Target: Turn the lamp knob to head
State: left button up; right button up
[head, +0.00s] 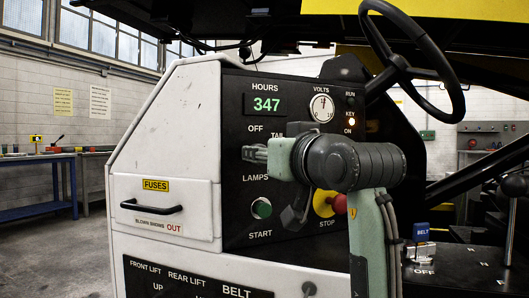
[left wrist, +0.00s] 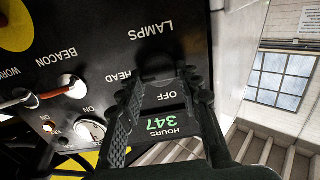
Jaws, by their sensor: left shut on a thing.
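In the head view my left gripper (head: 253,153) meets the panel between OFF and LAMPS, and the knob is hidden there. My wrist covers part of the panel to its right. My right gripper is not in view.
The green start button (head: 261,208) and the red stop button (head: 338,204) are below. A fuse drawer handle (head: 151,207) sticks out at left. A steering wheel (head: 410,65) hangs at upper right. A blue workbench (head: 40,210) stands far left beyond open floor.

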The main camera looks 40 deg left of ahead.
pick_arm(q)
jog(key=o, duration=1.2)
jog(key=shift+c, duration=0.2)
jog(key=v, duration=1.2)
jog(key=shift+f, duration=0.1)
